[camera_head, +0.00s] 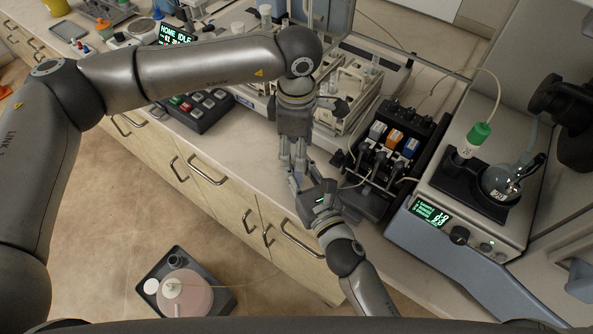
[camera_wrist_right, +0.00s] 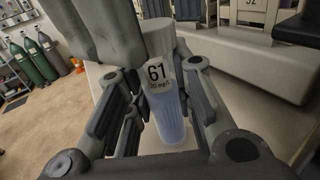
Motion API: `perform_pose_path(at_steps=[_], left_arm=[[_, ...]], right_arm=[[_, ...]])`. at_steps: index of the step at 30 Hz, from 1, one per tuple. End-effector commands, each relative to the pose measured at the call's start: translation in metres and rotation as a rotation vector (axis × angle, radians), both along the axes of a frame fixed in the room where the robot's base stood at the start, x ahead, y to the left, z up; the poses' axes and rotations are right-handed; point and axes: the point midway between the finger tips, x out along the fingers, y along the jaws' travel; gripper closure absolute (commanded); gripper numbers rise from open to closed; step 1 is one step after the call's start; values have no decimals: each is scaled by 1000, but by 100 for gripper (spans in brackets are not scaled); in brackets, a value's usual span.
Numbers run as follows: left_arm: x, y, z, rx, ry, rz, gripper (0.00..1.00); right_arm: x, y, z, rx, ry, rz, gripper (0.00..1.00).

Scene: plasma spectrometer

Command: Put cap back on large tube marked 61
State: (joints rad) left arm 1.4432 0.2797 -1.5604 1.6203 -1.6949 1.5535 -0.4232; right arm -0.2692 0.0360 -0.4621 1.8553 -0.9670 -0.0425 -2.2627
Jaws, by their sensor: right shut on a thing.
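The large tube marked 61 (camera_wrist_right: 168,112) stands about upright between the fingers of my right gripper (camera_wrist_right: 165,125) in the right wrist view. It has a white label and pale blue contents. A whitish cylindrical top (camera_wrist_right: 158,36) shows above the label; I cannot tell whether this is a seated cap. My right gripper (camera_head: 306,187) is shut on the tube over the counter's front edge. My left gripper (camera_head: 292,160) points down just above it. Its grey fingers (camera_wrist_right: 92,30) come close to the tube's top in the wrist view; what lies between them is hidden.
Racks (camera_head: 350,92) stand behind the grippers. A black pump with coloured blocks (camera_head: 393,140) is close on the right, beside an instrument with a green-capped tube (camera_head: 478,134). A keypad (camera_head: 195,108) lies to the left. The counter front (camera_head: 215,150) is bare.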

Motion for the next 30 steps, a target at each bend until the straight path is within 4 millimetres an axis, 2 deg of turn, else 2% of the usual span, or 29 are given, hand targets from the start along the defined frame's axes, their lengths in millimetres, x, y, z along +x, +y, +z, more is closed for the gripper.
perform_pose_path(at_steps=[6,9,20,23,30], left_arm=[[1,0,30,-2,-4,0,49],[0,0,38,-1,-1,0,49],[0,0,40,-1,0,21,50],[0,-1,44,-2,0,95,50],[0,-1,60,-2,0,433,50]], right_arm=[[0,0,0,0,0,0,100],[0,0,0,0,0,0,100],[0,0,0,0,0,0,100],[0,0,0,0,0,0,100],[0,0,0,0,0,0,100]])
